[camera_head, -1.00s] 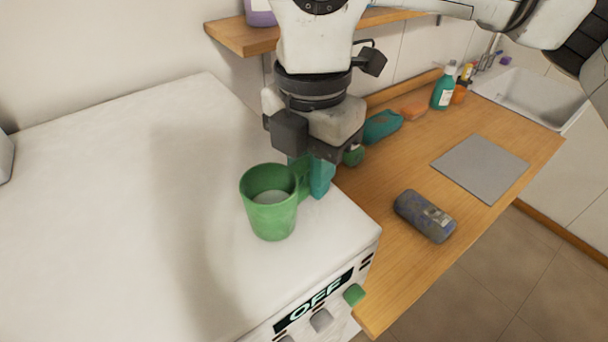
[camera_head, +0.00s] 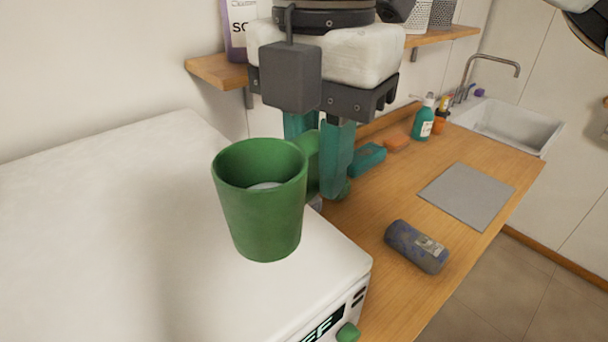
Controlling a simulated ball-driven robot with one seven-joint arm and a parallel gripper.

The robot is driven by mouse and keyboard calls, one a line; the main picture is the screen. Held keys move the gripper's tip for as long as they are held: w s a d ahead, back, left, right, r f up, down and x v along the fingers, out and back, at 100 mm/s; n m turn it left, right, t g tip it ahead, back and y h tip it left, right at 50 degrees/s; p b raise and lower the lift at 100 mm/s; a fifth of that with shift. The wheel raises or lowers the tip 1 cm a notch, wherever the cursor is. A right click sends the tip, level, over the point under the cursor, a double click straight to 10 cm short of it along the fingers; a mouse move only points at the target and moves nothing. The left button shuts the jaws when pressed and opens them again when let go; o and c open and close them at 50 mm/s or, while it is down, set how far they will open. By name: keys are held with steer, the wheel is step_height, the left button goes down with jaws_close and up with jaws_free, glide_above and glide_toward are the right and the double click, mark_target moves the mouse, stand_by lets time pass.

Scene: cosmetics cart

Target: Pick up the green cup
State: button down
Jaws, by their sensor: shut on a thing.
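The green cup (camera_head: 262,215) is upright in the middle of the head view, with something pale inside it. It looks raised above the white machine top, and its handle (camera_head: 313,160) points to the right. My gripper (camera_head: 320,180) comes down from above with its teal fingers at the handle. It is shut on the handle. The exact contact between the fingers and the handle is partly hidden.
The white machine top (camera_head: 110,230) is otherwise clear. The wooden counter (camera_head: 380,275) to the right holds a dark cylinder (camera_head: 416,246), a grey square (camera_head: 466,196), a teal object (camera_head: 368,159) and a green bottle (camera_head: 424,120). A shelf (camera_head: 212,71) and a sink (camera_head: 510,122) lie beyond.

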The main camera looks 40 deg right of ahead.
steer(key=s+a+r+b, duration=0.1)
steer(key=s+r, duration=0.3)
steer(key=s, duration=0.5)
steer(key=shift+a+r+b, duration=0.25)
steer(key=shift+b, duration=0.5)
